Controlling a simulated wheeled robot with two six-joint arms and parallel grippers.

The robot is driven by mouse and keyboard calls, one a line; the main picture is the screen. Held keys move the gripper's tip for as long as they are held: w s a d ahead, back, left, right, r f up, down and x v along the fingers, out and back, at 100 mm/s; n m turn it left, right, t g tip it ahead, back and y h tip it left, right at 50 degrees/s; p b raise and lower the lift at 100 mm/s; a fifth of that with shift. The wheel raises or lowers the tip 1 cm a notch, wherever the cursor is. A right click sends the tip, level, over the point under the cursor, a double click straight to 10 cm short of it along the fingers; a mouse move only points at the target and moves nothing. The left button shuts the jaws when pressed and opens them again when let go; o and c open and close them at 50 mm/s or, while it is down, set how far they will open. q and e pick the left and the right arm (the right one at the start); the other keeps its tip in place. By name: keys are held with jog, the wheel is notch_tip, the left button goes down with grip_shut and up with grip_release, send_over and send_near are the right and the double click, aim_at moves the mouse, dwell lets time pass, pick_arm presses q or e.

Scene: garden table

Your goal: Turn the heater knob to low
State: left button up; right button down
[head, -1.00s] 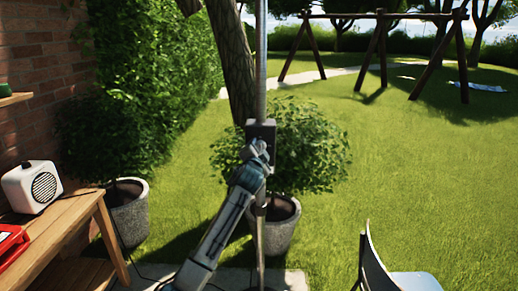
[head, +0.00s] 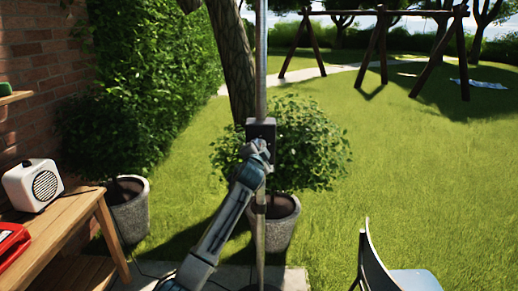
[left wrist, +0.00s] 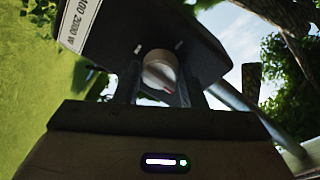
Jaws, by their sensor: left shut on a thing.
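The heater's dark control box (head: 262,129) sits on a grey upright pole (head: 260,75) in the head view. In the left wrist view the box (left wrist: 205,50) fills the top, with a white label at its left. The round pale knob (left wrist: 160,70) is on its face, with light marks around it. My left gripper (left wrist: 158,90) has one finger on each side of the knob and is shut on it. In the head view my left gripper (head: 258,150) is at the box and hides the knob. Which setting the knob points to cannot be told. My right gripper is not in view.
Potted bushes stand behind the pole (head: 283,225) and to its left (head: 130,215). A wooden table (head: 75,220) with a white speaker (head: 33,185) is at the left. A chair (head: 375,265) is at the lower right.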

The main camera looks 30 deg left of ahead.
pick_arm(q)
jog(key=m+p, duration=0.4)
jog(key=p, duration=0.1)
jog(key=m+g+p, duration=0.1)
jog(key=m+p, duration=0.3)
jog(key=p, duration=0.1)
jog(key=m+p, duration=0.4)
jog(key=p, duration=0.1)
jog(key=shift+d+r+g+y+p, duration=0.1)
jog(key=shift+r+g+y+p, duration=0.2)
jog(key=shift+r+g+p, duration=0.1)
jog(key=shift+f+m+p, duration=0.1)
jog(key=shift+m+p, duration=0.65)
jog(key=shift+m, duration=0.15)
jog(key=shift+f+m+p, duration=0.1)
jog(key=shift+m+p, duration=0.35)
jog(key=shift+m, duration=0.45)
jog(key=o, duration=1)
jog(key=shift+w, duration=0.1)
jog(key=shift+b+v, duration=1.5)
jog(key=shift+v, duration=4)
